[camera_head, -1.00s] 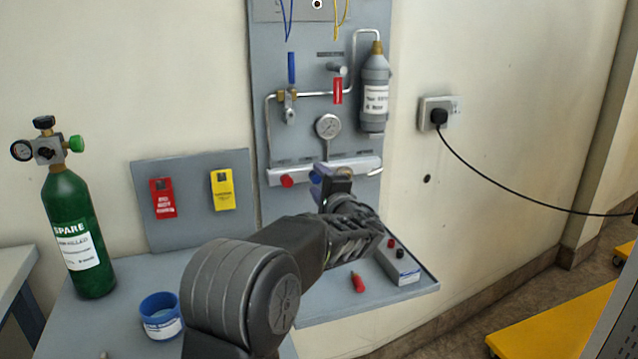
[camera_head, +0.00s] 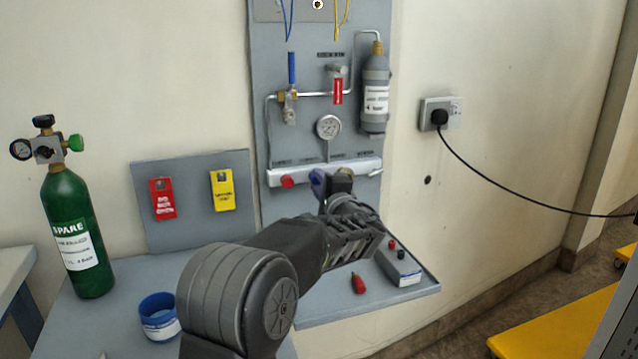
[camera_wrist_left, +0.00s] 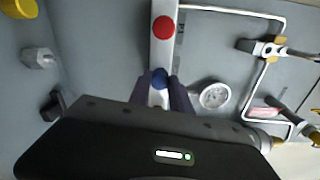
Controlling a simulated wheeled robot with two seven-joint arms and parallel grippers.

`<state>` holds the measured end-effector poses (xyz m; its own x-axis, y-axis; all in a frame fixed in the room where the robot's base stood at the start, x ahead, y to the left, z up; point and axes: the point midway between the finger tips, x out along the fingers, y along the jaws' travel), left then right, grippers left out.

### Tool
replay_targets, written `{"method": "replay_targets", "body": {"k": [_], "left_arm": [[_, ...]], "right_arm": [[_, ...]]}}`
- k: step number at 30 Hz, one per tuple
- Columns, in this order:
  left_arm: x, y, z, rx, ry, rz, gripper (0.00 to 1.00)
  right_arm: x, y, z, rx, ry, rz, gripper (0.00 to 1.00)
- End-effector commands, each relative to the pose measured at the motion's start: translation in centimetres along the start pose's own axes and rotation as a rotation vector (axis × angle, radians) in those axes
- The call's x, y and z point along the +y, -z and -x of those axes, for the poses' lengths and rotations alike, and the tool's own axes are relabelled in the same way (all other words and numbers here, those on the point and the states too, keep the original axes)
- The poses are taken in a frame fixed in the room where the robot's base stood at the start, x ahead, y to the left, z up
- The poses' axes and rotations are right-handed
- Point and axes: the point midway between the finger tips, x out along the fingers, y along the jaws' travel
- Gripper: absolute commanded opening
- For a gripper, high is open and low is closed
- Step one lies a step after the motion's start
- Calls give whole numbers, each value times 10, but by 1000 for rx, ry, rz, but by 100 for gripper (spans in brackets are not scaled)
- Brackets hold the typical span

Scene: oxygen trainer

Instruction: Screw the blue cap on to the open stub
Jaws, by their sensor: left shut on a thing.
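The open stub cannot be made out; the cap and gripper hide that part of the bar. Whether the cap touches the stub I cannot tell. My right gripper is not in view.
A red cap (camera_head: 287,181) is on the bar left of my gripper. A pressure gauge (camera_head: 328,127) and grey bottle (camera_head: 375,90) are above. On the bench are a blue-rimmed tub (camera_head: 160,320), a green cylinder (camera_head: 77,235), a grey box (camera_head: 400,267) and a small red item (camera_head: 358,284).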

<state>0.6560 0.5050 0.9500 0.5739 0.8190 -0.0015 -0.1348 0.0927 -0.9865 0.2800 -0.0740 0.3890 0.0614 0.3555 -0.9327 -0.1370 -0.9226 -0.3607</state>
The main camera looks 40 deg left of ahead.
Motion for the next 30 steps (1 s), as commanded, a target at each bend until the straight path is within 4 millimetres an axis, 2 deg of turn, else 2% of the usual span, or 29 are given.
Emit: {"method": "replay_targets", "body": {"k": [9, 18, 26, 30], "left_arm": [[-1, 0, 0, 0, -1, -23, 0], [-2, 0, 0, 1, -3, -286, 0], [0, 0, 0, 1, -2, -302, 0], [-2, 0, 0, 1, -2, -339, 0]], "right_arm": [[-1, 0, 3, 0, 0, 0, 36], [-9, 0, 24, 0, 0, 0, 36], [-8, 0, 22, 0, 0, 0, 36], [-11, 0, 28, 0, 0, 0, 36]]}}
